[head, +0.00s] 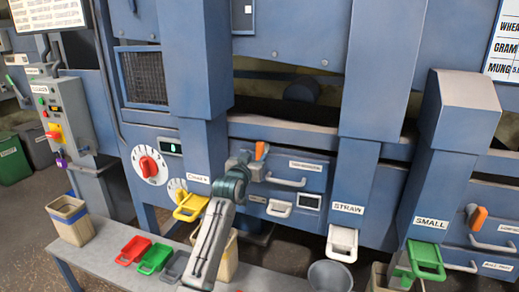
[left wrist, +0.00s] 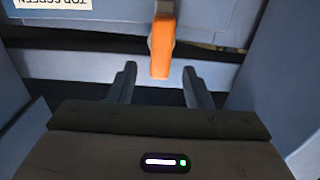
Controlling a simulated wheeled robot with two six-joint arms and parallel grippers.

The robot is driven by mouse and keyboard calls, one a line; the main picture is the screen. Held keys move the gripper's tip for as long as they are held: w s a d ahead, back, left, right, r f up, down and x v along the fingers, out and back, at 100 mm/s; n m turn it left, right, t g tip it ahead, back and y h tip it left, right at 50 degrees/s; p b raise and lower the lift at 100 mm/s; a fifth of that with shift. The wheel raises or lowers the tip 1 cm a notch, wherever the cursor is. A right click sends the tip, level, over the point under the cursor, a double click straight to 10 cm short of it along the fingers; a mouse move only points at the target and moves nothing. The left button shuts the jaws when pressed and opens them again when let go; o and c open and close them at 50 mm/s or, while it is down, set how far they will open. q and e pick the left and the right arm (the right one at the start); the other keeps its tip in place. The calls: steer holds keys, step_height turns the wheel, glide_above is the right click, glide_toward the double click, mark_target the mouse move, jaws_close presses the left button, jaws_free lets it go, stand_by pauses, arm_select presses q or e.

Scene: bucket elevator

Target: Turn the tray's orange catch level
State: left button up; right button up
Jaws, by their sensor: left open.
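The orange catch (head: 261,150) stands upright, not level, on the blue front of the tray labelled as the top screen. It also shows in the left wrist view (left wrist: 162,45), as an upright orange bar just beyond the fingertips. My left gripper (head: 257,168) is right at the catch in the head view and hides its lower part. In the left wrist view the two dark fingers of this gripper (left wrist: 161,84) are apart, with nothing between them. The tray's pale bar handle (head: 286,181) is just to the right of the gripper. My right gripper is not in view.
A second orange catch (head: 478,217) is on another tray front at the right. A yellow slide handle (head: 190,206) is left of my arm. Blue chutes flank the tray front.

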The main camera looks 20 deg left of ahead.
mark_target(258, 152)
arm_select(q)
steer(key=shift+w+d+f+p, duration=0.1)
steer(key=shift+w+p, duration=0.25)
steer(key=shift+w, duration=2.65)
steer(key=shift+c, duration=0.4)
steer(key=c, duration=0.9)
